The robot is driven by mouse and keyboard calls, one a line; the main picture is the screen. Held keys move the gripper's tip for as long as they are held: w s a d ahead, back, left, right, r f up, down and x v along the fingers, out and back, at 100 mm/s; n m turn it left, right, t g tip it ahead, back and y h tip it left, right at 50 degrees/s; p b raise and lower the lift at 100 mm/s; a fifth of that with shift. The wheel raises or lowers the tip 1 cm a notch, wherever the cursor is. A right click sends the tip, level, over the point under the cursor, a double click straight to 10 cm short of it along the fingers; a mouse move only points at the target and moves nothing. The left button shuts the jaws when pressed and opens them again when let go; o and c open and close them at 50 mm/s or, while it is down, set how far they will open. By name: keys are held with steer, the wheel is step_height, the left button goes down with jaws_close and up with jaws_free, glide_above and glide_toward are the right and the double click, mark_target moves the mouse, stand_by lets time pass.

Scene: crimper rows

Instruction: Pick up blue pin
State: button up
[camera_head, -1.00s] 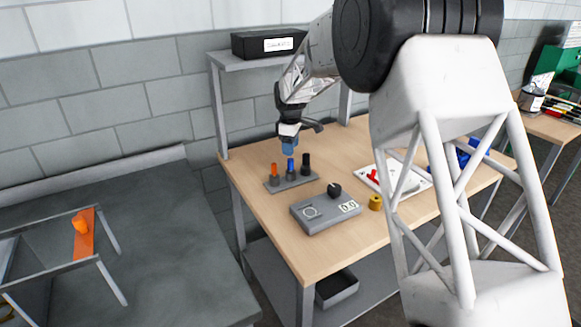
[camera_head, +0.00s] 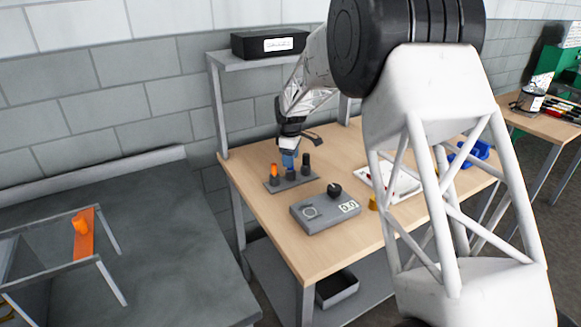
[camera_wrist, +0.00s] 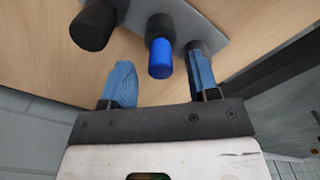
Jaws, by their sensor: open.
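The blue pin (camera_wrist: 160,59) stands in the middle of a grey holder (camera_wrist: 207,18) in the wrist view, its blue end toward the camera. My gripper (camera_wrist: 160,84) is open, with one blue finger on each side of the blue pin's line and the pin between them. The right finger overlaps the place of the orange pin, whose orange top is hidden in this view. In the head view my gripper (camera_head: 289,160) is over the holder and hides most of the blue pin. The orange pin (camera_head: 274,170) is to its left and the black pin (camera_head: 306,163) to its right.
A grey device (camera_head: 325,211) with a black knob and a display sits in front of the holder. A white tray (camera_head: 405,186) and a blue object (camera_head: 468,154) lie to the right. A shelf with a black box (camera_head: 268,43) stands behind.

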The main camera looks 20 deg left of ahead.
steer(key=shift+f, duration=1.5)
steer(key=shift+c, duration=0.5)
steer(key=c, duration=0.9)
steer(key=shift+r, duration=0.1)
steer(key=shift+r, duration=0.8)
steer(key=shift+s+d+r, duration=0.1)
steer(key=shift+r, duration=0.85)
steer(key=s+d, duration=0.2)
steer(key=s, duration=0.2)
steer(key=s+d+r, duration=0.1)
steer(key=s+d, duration=0.1)
steer(key=s, duration=0.3)
steer(key=s+d, duration=0.3)
steer(key=s, duration=0.2)
steer(key=shift+r, duration=0.15)
